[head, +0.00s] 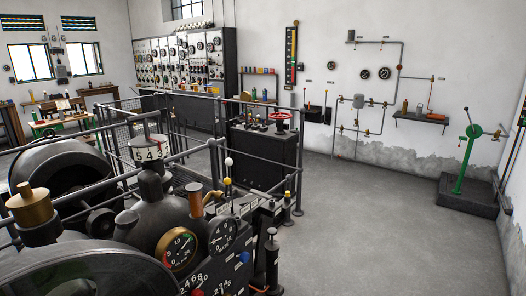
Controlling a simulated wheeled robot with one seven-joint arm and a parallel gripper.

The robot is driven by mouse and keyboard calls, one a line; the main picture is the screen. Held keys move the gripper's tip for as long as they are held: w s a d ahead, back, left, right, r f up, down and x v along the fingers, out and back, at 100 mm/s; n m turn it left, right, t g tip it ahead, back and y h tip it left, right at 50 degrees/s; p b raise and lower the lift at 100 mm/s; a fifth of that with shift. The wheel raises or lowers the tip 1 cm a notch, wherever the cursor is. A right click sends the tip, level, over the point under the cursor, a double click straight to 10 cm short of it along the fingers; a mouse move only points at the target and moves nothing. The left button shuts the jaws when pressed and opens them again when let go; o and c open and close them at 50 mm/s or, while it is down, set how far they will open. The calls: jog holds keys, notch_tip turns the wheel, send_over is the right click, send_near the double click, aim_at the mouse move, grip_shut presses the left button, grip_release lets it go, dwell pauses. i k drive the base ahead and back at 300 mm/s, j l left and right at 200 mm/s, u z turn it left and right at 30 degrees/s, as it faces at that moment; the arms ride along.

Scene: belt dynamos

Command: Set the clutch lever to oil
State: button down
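No lever here carries a label that I can read, so I cannot tell which one is the clutch lever or where "oil" is marked. A lever with a white knob (228,162) stands upright on the dark machine in front of me. A yellow knob (227,181) shows just below it. Thin levers with red tips (325,99) rise from a dark wall box. A green lever stand (466,155) is on a dark plinth at the right. My gripper is not in view.
The machine with gauges (176,249) fills the lower left, with railings (180,125) behind it. A dark cabinet with a red handwheel (281,120) stands beyond. A gauge switchboard (185,60) lines the back wall. Grey floor (375,220) is clear at centre right.

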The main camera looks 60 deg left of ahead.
aim_at(228, 162)
jog(key=i+u, duration=0.35)
jog(key=i, duration=0.2)
jog(key=i+u, duration=0.3)
jog(key=i, duration=0.25)
jog(key=i+l+u, duration=0.35)
jog(key=i, duration=0.2)
jog(key=i+u, duration=0.2)
jog(key=u, duration=0.25)
jog(key=i+u, duration=0.2)
jog(key=u, duration=0.25)
jog(key=i+u, duration=0.2)
jog(key=u, duration=0.2)
jog(key=i+l+u, duration=0.15)
jog(key=u, duration=0.3)
jog(key=i+l+u, duration=0.2)
jog(key=u, duration=0.25)
jog(key=i+u, duration=0.1)
jog(key=u, duration=0.4)
jog(key=i+u, duration=0.1)
jog(key=u, duration=0.35)
jog(key=i+l+u, duration=0.1)
jog(key=u, duration=0.4)
jog(key=l+u, duration=0.15)
jog(key=u, duration=0.35)
jog(key=i, duration=0.05)
